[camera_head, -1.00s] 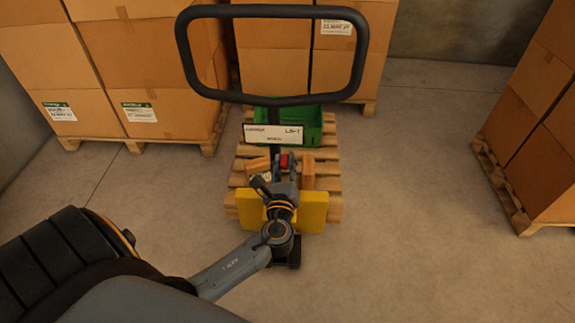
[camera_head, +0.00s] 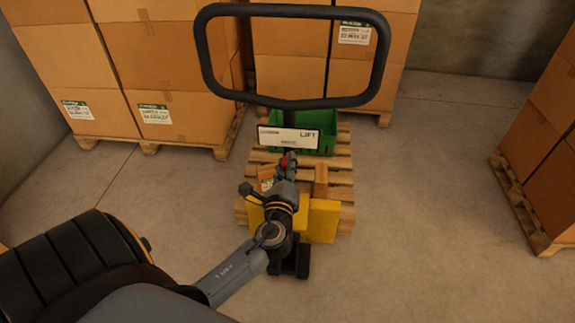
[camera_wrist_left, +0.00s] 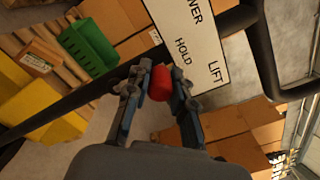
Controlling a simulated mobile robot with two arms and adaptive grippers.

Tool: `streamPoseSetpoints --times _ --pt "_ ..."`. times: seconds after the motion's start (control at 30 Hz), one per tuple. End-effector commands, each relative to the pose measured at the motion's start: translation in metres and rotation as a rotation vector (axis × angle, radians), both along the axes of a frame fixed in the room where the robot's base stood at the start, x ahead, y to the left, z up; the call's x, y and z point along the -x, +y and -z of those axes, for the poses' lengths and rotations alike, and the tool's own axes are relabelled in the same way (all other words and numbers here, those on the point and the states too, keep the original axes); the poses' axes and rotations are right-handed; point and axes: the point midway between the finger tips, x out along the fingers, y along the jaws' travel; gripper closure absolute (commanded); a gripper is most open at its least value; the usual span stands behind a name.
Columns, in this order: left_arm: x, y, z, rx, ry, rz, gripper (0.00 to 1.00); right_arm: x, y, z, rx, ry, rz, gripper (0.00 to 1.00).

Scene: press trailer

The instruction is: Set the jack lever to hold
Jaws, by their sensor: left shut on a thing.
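The pallet jack's black loop handle (camera_head: 206,62) rises in the middle of the head view, with a white label plate (camera_head: 290,137) below it. In the wrist view the plate (camera_wrist_left: 196,28) shows HOLD, LIFT and a partly cut word ending in "WER". The lever's red knob (camera_wrist_left: 160,84) sits below the plate, nearest the word HOLD. My left gripper (camera_wrist_left: 159,88) is shut on this knob, a finger on each side. In the head view my left gripper (camera_head: 289,165) largely hides the knob and lever. The lever's exact setting cannot be told. My right gripper is not in view.
The jack's yellow body (camera_head: 322,220) stands at a wooden pallet (camera_head: 340,178) carrying a green crate (camera_head: 330,132). Stacked cartons (camera_head: 75,65) stand behind and left, more cartons (camera_head: 545,150) at the right. The concrete floor (camera_head: 430,190) between is clear.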

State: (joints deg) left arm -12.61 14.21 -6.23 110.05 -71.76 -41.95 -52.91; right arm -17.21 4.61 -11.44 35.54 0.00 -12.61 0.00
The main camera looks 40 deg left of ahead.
Motion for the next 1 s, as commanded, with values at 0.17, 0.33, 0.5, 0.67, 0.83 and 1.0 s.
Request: streamPoseSetpoints --times 0.17,0.33,0.5,0.67,0.83,1.0 --pt "-0.001 0.002 -0.001 -0.001 -0.002 -0.002 1.00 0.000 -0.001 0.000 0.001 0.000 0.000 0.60" --pt "-0.001 0.002 -0.001 -0.002 -0.002 -0.003 0.61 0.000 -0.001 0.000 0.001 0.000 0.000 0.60" --pt "-0.001 0.001 -0.001 -0.002 -0.001 -0.002 0.53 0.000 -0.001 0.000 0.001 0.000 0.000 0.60" --pt "0.000 0.001 -0.001 -0.002 -0.001 -0.001 0.53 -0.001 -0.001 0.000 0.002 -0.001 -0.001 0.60" --pt "0.013 -0.008 0.001 0.001 0.002 0.001 0.53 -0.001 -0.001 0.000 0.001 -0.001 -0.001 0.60" --pt "0.043 -0.025 0.002 0.002 0.004 -0.001 0.53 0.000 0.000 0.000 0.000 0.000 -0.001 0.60"
